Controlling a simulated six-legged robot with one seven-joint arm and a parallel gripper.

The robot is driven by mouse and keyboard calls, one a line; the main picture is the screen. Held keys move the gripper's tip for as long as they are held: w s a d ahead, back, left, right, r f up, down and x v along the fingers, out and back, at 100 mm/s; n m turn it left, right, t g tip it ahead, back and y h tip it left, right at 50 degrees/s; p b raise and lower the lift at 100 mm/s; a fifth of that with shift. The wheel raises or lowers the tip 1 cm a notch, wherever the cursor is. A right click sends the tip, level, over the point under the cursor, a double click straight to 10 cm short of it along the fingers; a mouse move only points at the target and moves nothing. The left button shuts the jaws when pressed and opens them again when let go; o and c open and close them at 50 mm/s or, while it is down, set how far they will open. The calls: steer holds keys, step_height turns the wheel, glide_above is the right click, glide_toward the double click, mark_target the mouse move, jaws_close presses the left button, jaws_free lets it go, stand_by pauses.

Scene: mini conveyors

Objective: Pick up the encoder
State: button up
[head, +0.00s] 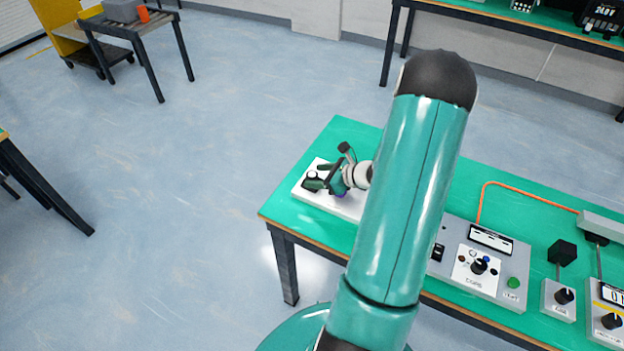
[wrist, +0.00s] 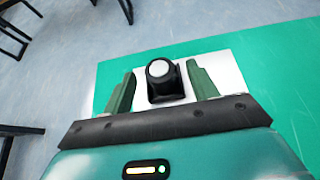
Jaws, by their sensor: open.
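The encoder looks to be the small black block with a round pale top (wrist: 164,82) in the wrist view. It stands on a white plate (wrist: 228,74) on the green table. My gripper (wrist: 160,86) is open, with one green finger on each side of the block. I see a small gap on both sides, and no clear contact. In the head view the block (head: 311,178) shows at the left of the white plate, beside my gripper (head: 322,176). My arm hides part of the plate there.
The green table (head: 341,134) carries a grey control box (head: 462,283) with knobs and a display. An orange cable (head: 520,194) runs behind it. More small devices stand at the right, including a knob box (head: 558,300). The floor left of the table is clear.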

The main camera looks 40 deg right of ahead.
steer(key=x, duration=0.2)
steer(key=shift+w+a+f, duration=0.1)
steer(key=shift+w+f, duration=0.1)
steer(key=shift+w, duration=0.1)
steer(key=shift+c, duration=0.2)
steer(key=c, duration=1.1)
steer(key=shift+o, duration=0.2)
steer(key=shift+r, duration=0.2)
